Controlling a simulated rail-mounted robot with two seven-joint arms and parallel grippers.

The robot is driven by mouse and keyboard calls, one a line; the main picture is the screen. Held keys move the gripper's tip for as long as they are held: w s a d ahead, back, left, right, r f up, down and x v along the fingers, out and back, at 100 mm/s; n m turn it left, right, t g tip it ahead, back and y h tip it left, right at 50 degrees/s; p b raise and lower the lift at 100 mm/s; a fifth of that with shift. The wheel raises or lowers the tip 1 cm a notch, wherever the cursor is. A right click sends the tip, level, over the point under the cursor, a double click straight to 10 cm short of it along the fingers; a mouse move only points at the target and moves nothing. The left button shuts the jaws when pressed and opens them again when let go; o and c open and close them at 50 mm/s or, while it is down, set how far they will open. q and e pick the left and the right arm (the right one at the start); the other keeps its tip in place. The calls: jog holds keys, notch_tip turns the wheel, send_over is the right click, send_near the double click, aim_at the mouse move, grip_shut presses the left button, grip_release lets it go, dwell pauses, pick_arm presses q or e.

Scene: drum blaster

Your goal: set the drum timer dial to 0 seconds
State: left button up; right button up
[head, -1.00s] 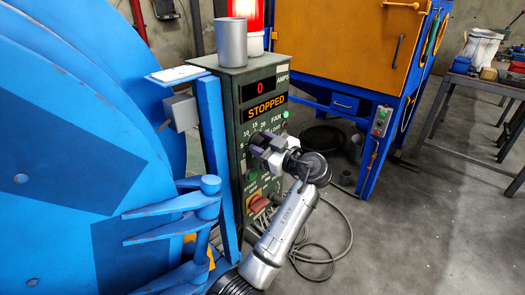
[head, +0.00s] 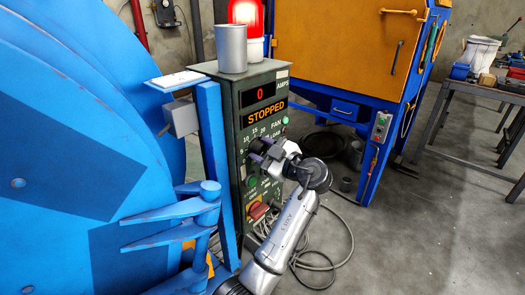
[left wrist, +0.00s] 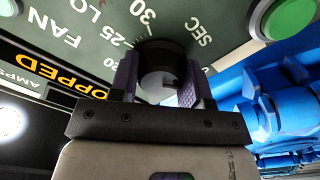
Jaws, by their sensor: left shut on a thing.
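The drum timer dial (left wrist: 158,50) is a black round knob on the dark green control panel (left wrist: 85,20), in the upper middle of the left wrist view. My left gripper (left wrist: 160,82) has its purple-lined fingers on either side of the dial and is shut on it. Numbers such as 25 and 30 and the word SEC show around the dial; its pointer setting cannot be read. In the head view my left gripper (head: 262,153) is at the panel and hides most of the dial. My right gripper is not in view.
The panel's displays read 0 amps (head: 258,94) and STOPPED (head: 263,113). A red-and-yellow switch (head: 258,210) sits below the dial. A grey cup (head: 231,49) and a lit red beacon (head: 246,15) stand on top. The blue drum (head: 70,120) is close on the left.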

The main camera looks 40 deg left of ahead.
pick_arm(q)
jog(key=o, duration=0.9)
jog(key=d+p, duration=0.5)
jog(key=d, duration=0.8)
jog(key=shift+s+d+p, duration=0.25)
jog(key=shift+d+p, duration=0.05)
jog(key=shift+d, duration=0.1)
